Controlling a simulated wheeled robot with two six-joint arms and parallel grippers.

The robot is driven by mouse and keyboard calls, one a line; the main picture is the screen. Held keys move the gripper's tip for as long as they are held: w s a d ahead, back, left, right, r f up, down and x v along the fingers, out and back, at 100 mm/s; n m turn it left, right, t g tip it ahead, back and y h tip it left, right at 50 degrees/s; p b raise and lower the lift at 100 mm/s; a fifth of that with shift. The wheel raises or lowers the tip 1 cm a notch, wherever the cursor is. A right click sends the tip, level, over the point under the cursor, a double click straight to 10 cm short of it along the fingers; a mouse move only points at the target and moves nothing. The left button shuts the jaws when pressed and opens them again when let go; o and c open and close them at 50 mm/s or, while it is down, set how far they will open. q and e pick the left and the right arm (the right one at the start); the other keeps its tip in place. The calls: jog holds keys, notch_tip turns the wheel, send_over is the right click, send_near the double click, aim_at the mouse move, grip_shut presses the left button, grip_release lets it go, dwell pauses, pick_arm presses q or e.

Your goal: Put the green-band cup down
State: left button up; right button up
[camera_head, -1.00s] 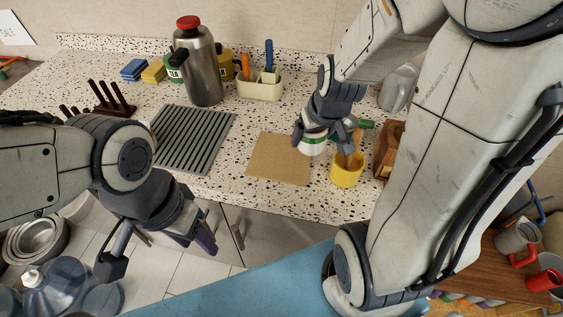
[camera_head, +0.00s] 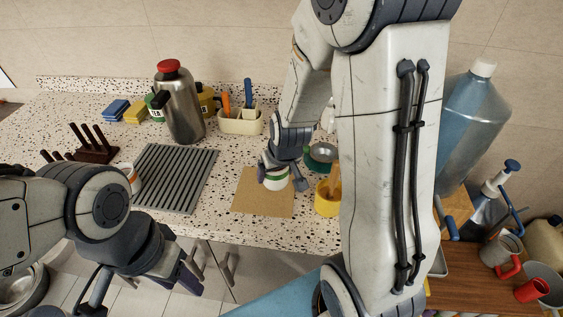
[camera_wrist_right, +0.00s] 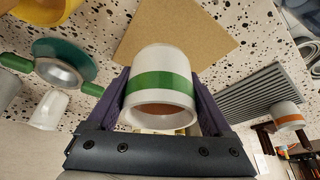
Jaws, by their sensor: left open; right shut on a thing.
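The green-band cup (camera_head: 274,179) is white with a green stripe. My right gripper (camera_head: 282,166) is shut on it, over the right part of the tan board (camera_head: 252,199). In the right wrist view the cup (camera_wrist_right: 160,82) sits between the two purple fingers, its open brown-lined mouth toward the camera, with the board (camera_wrist_right: 170,30) beyond it. I cannot tell whether the cup touches the board. My left gripper (camera_head: 192,274) is open and empty, low at the left in front of the counter edge.
A grey ribbed mat (camera_head: 176,178) lies left of the board, with an orange-band cup (camera_head: 131,178) by its left edge. A yellow cup (camera_head: 325,203) and a green-handled pan (camera_head: 321,156) stand close on the right. A steel flask (camera_head: 180,108) stands behind.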

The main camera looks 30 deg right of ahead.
aim_at(266, 190)
jog(key=w, duration=0.1)
jog(key=w+a+f+p, duration=0.1)
jog(key=w+f+p, duration=0.1)
jog(key=shift+w+a+f, duration=0.1)
jog(key=shift+w+a, duration=0.15)
jog(key=shift+a, duration=0.05)
pick_arm(q)
jog(key=shift+r, duration=1.2)
pick_arm(e)
jog(key=shift+w+f, duration=0.1)
jog(key=shift+f, duration=2)
pick_arm(q)
jog(key=shift+f+b, duration=0.1)
jog(key=shift+b, duration=0.25)
pick_arm(e)
jog(key=shift+f, duration=0.1)
